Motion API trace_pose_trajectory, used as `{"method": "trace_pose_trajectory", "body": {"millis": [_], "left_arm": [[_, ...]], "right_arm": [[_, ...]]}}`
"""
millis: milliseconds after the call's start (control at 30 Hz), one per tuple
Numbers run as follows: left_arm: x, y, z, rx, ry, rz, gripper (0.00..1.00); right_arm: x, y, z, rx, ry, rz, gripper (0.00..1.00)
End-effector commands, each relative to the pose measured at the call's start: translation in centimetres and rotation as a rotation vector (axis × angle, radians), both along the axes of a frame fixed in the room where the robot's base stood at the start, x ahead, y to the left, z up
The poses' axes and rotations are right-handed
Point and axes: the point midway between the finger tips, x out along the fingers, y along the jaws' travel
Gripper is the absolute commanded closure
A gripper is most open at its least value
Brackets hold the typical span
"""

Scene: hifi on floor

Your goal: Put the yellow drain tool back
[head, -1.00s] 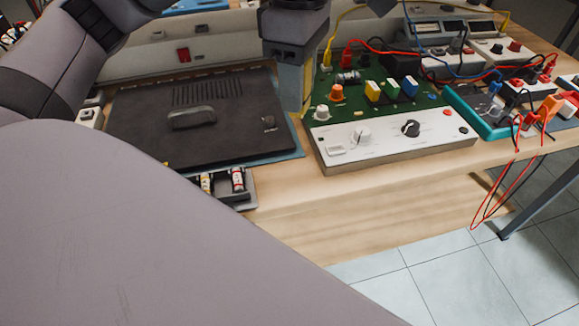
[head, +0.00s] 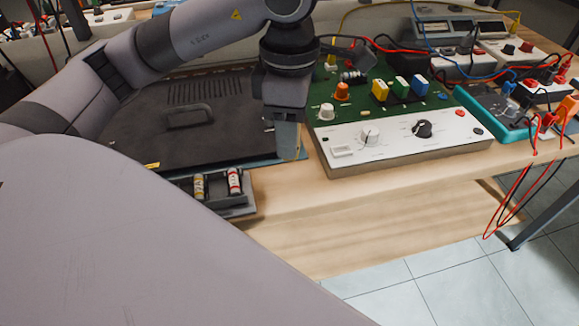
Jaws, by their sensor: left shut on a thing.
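My left gripper (head: 288,150) comes down from above, over the gap between the black lidded case and the green circuit board. It is shut, and a thin yellow sliver (head: 299,146) shows along the right edge of its fingers. This fits the yellow drain tool held edge-on, but most of it is hidden by the fingers. Whether its lower end touches the bench or mat I cannot tell. My right gripper is not in view.
The black case (head: 150,125) lies left of the gripper; a small grey tray (head: 245,207) with two cylinders is in front. The green board (head: 325,90) with white control panel (head: 345,139) is close on the right. The front wooden bench strip (head: 310,180) is clear.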

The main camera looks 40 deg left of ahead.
Motion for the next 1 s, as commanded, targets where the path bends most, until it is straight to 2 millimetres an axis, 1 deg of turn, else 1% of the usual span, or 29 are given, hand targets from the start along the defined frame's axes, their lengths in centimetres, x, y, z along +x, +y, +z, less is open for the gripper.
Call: {"method": "trace_pose_trajectory", "body": {"millis": [33, 67, 333, 533, 600, 800, 933, 967, 1000], "left_arm": [[-0.1, 0.0, -1.0, 0.0, 0.002, 0.0, 0.93], [-0.1, 0.0, -1.4, 0.0, 0.001, 0.0, 0.93], [0.0, 0.0, -3.5, 0.0, 0.0, 0.001, 0.93], [0.0, 0.0, -6.5, 0.0, 0.001, 0.0, 0.93], [0.0, 0.0, -6.9, 0.0, -0.001, 0.0, 0.93], [0.0, 0.0, -6.8, -0.001, -0.003, 0.0, 0.93], [0.0, 0.0, -7.2, -0.001, -0.003, 0.0, 0.93], [0.0, 0.0, -7.2, 0.0, -0.001, 0.0, 0.6], [0.0, 0.0, -7.1, 0.0, -0.001, 0.0, 0.47]], "right_arm": [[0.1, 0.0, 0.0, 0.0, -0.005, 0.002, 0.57], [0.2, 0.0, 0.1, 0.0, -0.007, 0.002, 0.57], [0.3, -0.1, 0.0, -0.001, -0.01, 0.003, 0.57], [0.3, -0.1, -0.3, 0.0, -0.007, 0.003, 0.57], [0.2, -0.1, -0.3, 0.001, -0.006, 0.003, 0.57], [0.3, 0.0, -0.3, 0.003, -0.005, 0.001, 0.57], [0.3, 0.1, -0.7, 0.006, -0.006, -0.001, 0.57], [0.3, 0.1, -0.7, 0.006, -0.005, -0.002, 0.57], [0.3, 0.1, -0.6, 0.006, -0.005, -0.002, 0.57]]}}
